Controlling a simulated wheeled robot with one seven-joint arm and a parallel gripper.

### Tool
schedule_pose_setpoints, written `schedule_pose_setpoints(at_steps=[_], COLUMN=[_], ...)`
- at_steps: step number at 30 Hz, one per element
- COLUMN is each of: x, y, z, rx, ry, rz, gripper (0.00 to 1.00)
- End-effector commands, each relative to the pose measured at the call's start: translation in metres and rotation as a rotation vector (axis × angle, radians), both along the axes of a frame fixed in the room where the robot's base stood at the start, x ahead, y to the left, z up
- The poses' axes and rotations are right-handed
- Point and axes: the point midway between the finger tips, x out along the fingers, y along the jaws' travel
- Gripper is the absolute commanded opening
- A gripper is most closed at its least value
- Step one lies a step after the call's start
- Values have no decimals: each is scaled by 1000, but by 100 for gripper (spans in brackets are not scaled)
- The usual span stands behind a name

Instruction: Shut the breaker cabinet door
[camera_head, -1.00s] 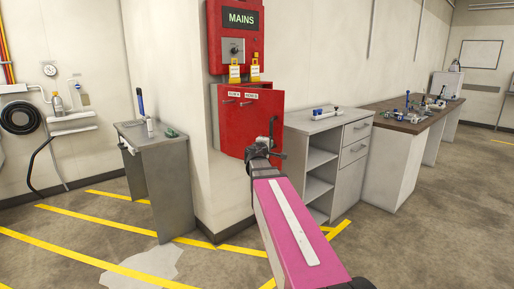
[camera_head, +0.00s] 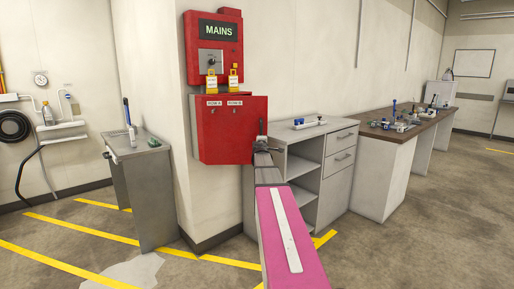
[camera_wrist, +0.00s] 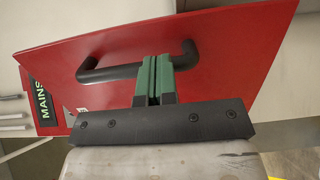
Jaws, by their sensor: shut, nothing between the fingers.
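The red breaker cabinet (camera_head: 225,130) hangs on the wall pillar below the red MAINS box (camera_head: 213,45). Its front shows two small labels and dark keyhole-like marks. No clear gap shows at its door, so I cannot tell if it is fully closed. In the wrist view the red door panel (camera_wrist: 230,50) fills much of the picture, with a black bar handle (camera_wrist: 110,73). My gripper (camera_head: 262,138) is at the cabinet's right edge. Its green fingers (camera_wrist: 155,78) are shut and empty, in front of the panel beside the handle; contact cannot be told.
Two yellow tags (camera_head: 233,76) hang under the MAINS box. A grey shelf cabinet (camera_head: 340,165) stands to the right, then a bench (camera_head: 420,130) with tools. A narrow grey stand (camera_head: 150,190) is at the left. Yellow-lined floor is open in front.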

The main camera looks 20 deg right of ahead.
Motion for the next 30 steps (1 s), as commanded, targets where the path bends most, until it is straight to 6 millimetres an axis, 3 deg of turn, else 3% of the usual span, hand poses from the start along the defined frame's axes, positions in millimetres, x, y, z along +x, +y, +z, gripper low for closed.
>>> schedule_pose_setpoints(at_steps=[1,6,18,20,30], x=[23,71,173,184,176], y=[-14,-38,-61,-61,-59], z=[0,0,0,0,0], rx=[0,0,0,0,0], ry=[0,0,0,0,0], rz=[-3,-3,-3,-3,-4], gripper=[0,0,0,0,0])
